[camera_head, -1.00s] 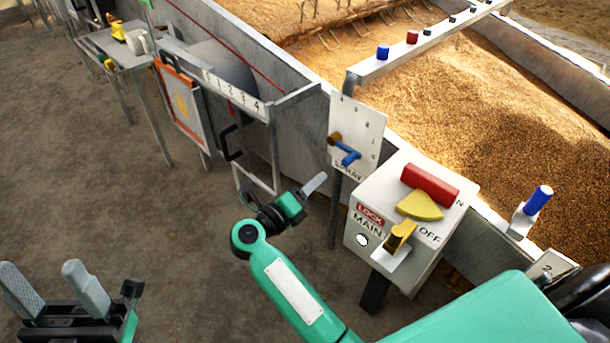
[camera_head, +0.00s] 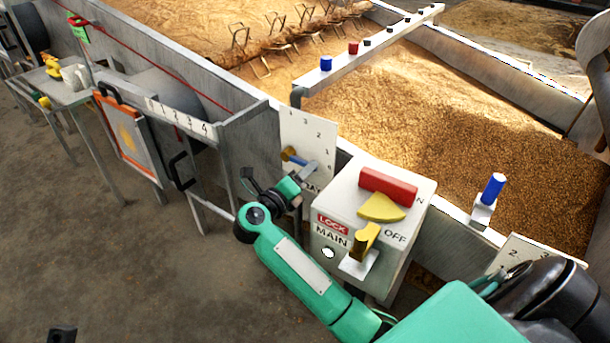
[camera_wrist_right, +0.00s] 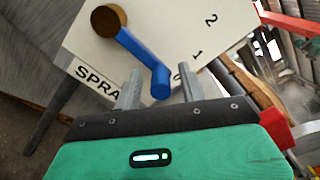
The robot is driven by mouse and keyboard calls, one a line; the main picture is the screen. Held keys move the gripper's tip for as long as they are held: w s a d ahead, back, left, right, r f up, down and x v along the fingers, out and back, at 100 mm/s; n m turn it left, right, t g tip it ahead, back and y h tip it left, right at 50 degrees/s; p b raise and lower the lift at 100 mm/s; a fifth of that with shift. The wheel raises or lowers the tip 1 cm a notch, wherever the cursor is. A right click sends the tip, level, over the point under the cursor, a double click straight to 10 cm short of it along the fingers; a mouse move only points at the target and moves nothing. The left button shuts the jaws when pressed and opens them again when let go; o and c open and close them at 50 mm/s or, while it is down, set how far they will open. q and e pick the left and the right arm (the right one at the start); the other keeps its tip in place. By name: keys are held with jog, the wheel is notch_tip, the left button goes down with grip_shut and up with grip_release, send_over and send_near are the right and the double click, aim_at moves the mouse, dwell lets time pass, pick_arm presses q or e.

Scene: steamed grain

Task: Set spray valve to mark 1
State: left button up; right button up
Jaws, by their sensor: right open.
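The spray valve is a white plate (camera_head: 318,130) with a brass hub and a blue lever (camera_head: 294,158), mostly hidden behind my gripper in the head view. In the right wrist view the blue lever (camera_wrist_right: 140,55) runs from the brass hub (camera_wrist_right: 110,20) down to a bent end. It points below the mark 1 (camera_wrist_right: 196,54), towards a partly hidden mark. My right gripper (camera_wrist_right: 160,73) is open, with its fingers on either side of the lever's end; contact cannot be told. Only a dark tip of my left gripper (camera_head: 62,335) shows at the bottom left.
The MAIN lock box (camera_head: 335,200), with a red bar and yellow handles, stands just right of the valve. A numbered panel (camera_head: 180,122) and metal frame are to the left. The grain bed (camera_head: 430,130) lies behind the wall. Floor at the lower left is clear.

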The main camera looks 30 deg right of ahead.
jog(key=shift+w+d, duration=0.1)
jog(key=shift+d, duration=0.2)
